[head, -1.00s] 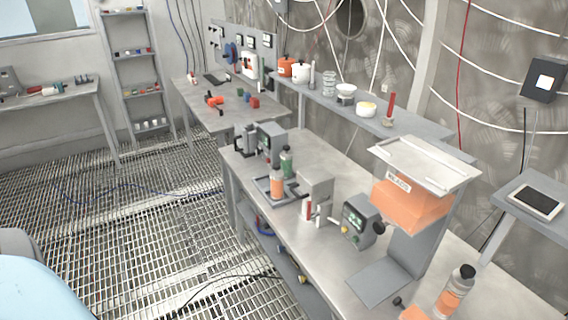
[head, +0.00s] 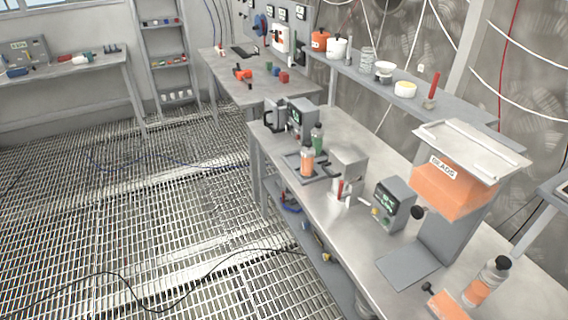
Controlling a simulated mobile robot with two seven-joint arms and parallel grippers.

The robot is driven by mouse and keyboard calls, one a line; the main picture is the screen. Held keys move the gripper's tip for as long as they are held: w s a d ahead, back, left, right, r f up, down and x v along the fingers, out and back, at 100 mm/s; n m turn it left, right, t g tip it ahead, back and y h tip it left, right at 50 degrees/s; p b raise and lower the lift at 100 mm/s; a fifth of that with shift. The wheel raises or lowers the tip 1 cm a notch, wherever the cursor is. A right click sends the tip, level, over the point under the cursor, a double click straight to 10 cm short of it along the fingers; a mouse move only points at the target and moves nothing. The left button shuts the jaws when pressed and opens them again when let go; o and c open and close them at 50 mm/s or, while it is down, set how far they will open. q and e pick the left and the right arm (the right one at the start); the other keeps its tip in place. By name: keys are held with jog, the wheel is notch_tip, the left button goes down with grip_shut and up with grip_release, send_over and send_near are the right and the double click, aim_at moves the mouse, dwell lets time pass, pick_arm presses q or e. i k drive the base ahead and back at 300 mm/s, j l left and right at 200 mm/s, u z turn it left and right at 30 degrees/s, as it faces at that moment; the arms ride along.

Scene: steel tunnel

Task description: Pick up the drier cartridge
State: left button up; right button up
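No label marks the drier cartridge, and I cannot tell which container it is. A clear cylinder with orange filling (head: 307,163) stands upright on a small tray (head: 293,162) on the long steel bench. A green-filled cylinder (head: 317,142) stands just behind it. Another cylinder with orange filling and a black cap (head: 483,286) is at the near right end of the bench, beside an orange block (head: 447,305). Neither of my grippers is in view.
The steel bench (head: 350,226) carries an orange hopper labelled BEADS (head: 450,188), a grey box with a display (head: 393,203) and other instruments. A second table (head: 262,92) stands behind. The grating floor (head: 150,220) is open at left, with a black cable across it.

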aim_at(308, 153)
jog(key=i+j+z, duration=0.2)
jog(key=i+j, duration=0.2)
jog(key=j, duration=0.2)
jog(key=i+j+z, duration=0.2)
jog(key=i+j, duration=0.15)
jog(key=j, duration=0.3)
jog(key=i+j+z, duration=0.1)
jog(key=j, duration=0.25)
jog(key=i, duration=0.1)
